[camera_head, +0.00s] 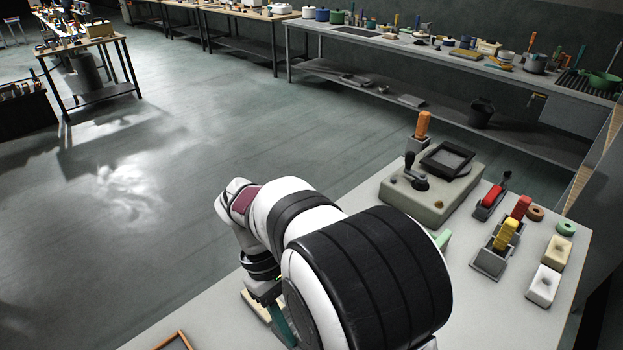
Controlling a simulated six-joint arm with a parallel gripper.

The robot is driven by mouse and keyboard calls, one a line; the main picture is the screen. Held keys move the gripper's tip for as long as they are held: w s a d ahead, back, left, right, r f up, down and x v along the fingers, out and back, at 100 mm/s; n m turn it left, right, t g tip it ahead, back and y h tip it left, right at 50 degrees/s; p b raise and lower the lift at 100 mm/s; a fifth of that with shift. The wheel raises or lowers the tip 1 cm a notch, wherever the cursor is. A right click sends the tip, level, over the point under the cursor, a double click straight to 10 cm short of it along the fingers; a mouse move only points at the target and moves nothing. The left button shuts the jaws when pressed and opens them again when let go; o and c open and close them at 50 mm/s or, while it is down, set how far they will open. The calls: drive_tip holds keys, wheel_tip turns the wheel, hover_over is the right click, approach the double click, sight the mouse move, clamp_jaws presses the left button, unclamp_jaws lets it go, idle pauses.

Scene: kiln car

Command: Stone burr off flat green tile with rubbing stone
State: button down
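My arm fills the lower middle of the view and hides much of the bench under it. My gripper (272,290) points down at the arm's left end, partly hidden by the arm, and its fingertips cannot be made out. A teal strip (283,325) shows just below it; I cannot tell whether this is held. A cream block edge (255,306) lies beside it on the bench. A pale green piece (443,239) peeks out at the arm's right; I cannot tell if it is the flat green tile. I cannot clearly identify the rubbing stone.
The pale bench (490,320) bears a beige machine (432,190) with a dark square tray and a knobbed lever. To its right stand grey holders with a yellow block (506,233) and red blocks, a green ring (566,228), and cream and white blocks (543,285). A wooden frame corner (176,341) shows at lower left.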

drive_tip(key=w+d+r+m+g+y, duration=0.1)
drive_tip(key=w+d+r+m+y, duration=0.4)
drive_tip(key=d+r+m, duration=0.55)
drive_tip(key=s+a+f+n+h, duration=0.2)
drive_tip(key=s+a+f+n, duration=0.2)
drive_tip(key=a+f, duration=0.2)
drive_tip(key=s+a+f+n+h, duration=0.2)
drive_tip(key=s+a+f+n, duration=0.2)
drive_tip(key=f, duration=0.5)
drive_tip(key=a, duration=0.2)
drive_tip(key=shift+s+a+f, duration=0.15)
drive_tip(key=shift+a+f, duration=0.15)
drive_tip(key=shift+a, duration=0.1)
drive_tip(key=shift+f, duration=2.55)
